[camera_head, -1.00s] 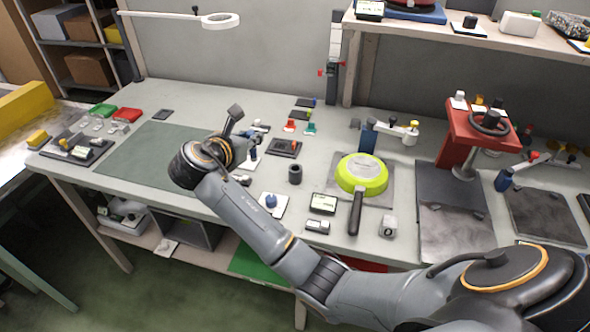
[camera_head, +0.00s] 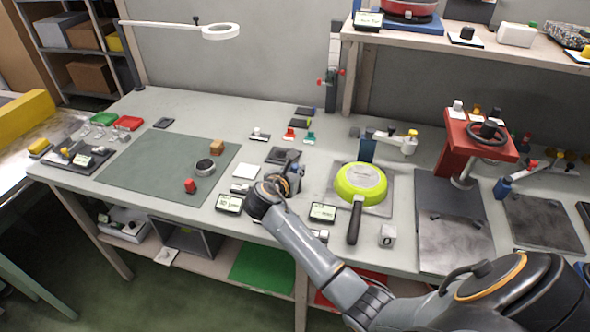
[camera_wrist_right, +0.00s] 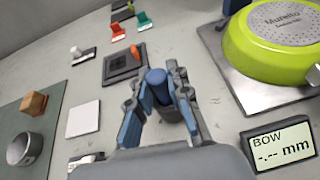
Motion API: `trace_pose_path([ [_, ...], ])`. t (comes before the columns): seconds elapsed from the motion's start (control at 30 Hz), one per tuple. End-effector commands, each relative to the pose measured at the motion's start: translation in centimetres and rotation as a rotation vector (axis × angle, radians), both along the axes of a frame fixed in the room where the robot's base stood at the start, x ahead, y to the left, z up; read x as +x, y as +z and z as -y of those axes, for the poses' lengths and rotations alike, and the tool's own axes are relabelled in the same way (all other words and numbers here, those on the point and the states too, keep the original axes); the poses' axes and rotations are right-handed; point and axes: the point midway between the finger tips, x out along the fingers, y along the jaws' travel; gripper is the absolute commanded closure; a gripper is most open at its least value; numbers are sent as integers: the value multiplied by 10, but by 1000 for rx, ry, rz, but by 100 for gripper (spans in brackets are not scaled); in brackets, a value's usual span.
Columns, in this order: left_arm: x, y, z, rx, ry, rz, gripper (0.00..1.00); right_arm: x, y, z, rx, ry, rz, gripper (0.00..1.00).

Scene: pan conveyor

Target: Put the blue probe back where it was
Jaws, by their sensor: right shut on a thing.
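My right gripper (camera_head: 292,178) is over the bench, left of the lime-green pan (camera_head: 361,183). In the right wrist view its fingers (camera_wrist_right: 160,92) are closed around the blue probe (camera_wrist_right: 156,84), a short blue cylinder with a rounded top. A dark grey cylindrical holder (camera_wrist_right: 173,108) shows partly just behind and below the probe. I cannot tell whether the probe's lower end is inside it. A bare white square pad (camera_head: 245,171) lies to the left; it also shows in the right wrist view (camera_wrist_right: 83,119). My left gripper is not in view.
A dark square plate (camera_wrist_right: 124,62) lies behind the gripper. The display (camera_head: 323,212) stands to its right, another display (camera_head: 229,203) to its left. A green mat (camera_head: 150,165) carries a metal cup (camera_head: 204,167), a wooden block (camera_head: 217,147) and a red piece (camera_head: 190,186).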

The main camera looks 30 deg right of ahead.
Motion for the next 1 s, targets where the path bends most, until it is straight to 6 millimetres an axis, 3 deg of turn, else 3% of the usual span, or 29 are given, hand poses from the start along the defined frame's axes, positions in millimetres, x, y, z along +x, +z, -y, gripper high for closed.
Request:
trace_pose_path([
  [0.33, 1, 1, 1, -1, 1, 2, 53, 1, -2, 0, -2, 1, 2, 100],
  [0.37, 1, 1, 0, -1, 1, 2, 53, 1, -3, 0, -1, 1, 2, 78],
  [0.47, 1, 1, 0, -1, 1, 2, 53, 1, -2, 0, -1, 1, 2, 60],
  [0.8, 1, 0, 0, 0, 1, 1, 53, 0, 0, -1, -1, 1, 4, 60],
  [1.0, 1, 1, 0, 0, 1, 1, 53, -14, 10, -22, 0, 3, 4, 60],
])
